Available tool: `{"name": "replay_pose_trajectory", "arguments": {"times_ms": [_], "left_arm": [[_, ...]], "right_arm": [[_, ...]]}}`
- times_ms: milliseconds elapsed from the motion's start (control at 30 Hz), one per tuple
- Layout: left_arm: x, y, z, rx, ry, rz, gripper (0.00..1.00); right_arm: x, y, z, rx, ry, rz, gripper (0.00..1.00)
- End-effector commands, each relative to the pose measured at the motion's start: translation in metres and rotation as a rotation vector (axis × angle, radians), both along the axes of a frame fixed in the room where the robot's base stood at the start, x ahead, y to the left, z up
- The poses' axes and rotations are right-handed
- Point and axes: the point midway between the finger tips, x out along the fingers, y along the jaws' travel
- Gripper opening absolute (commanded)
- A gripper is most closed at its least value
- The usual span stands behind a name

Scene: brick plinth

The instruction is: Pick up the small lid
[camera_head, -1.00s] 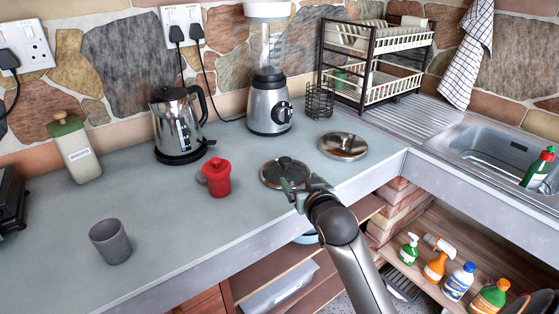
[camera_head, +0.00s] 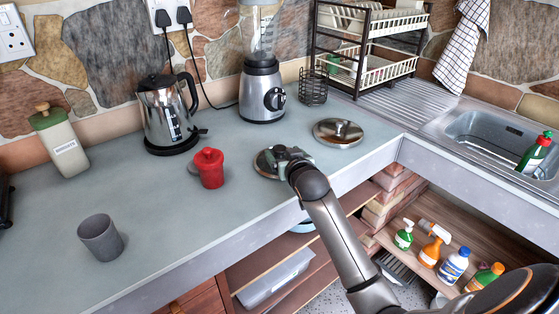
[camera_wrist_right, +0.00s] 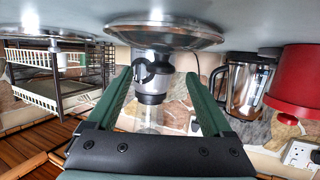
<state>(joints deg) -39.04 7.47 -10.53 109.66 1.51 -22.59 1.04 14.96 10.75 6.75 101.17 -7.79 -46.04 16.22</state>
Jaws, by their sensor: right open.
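A round dark lid (camera_head: 262,164) with a shiny rim lies on the counter, right of the red pot, partly hidden by my right gripper (camera_head: 284,158). A shiny steel lid (camera_head: 338,131) with a knob lies behind it to the right. In the right wrist view, which is upside down, the near lid (camera_wrist_right: 165,32) shows edge-on at the top centre. My open right gripper (camera_wrist_right: 158,80) has its green fingers spread towards it, with nothing clearly held between them. Whether they touch its knob cannot be told. My left gripper is out of view.
The red pot (camera_head: 210,168) stands left of the dark lid, with a grey cup (camera_head: 101,238) farther left. A kettle (camera_head: 168,115), blender (camera_head: 263,90) and dish rack (camera_head: 368,50) stand behind. The counter's front edge runs below my right arm. The sink (camera_head: 490,135) is at right.

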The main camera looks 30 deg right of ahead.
Motion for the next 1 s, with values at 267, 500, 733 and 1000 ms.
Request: {"name": "replay_pose_trajectory", "arguments": {"times_ms": [267,500,733,1000], "left_arm": [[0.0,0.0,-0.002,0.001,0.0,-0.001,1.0],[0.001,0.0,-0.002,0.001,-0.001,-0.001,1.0],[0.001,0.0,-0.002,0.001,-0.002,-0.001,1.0],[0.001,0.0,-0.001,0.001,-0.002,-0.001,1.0]], "right_arm": [[0.031,-0.009,-0.011,-0.001,0.001,0.0,0.85],[0.039,-0.012,-0.014,-0.001,0.0,0.0,0.85],[0.039,-0.012,-0.014,-0.001,0.001,0.0,0.76],[0.039,-0.011,-0.014,-0.001,0.001,0.0,0.46]]}}
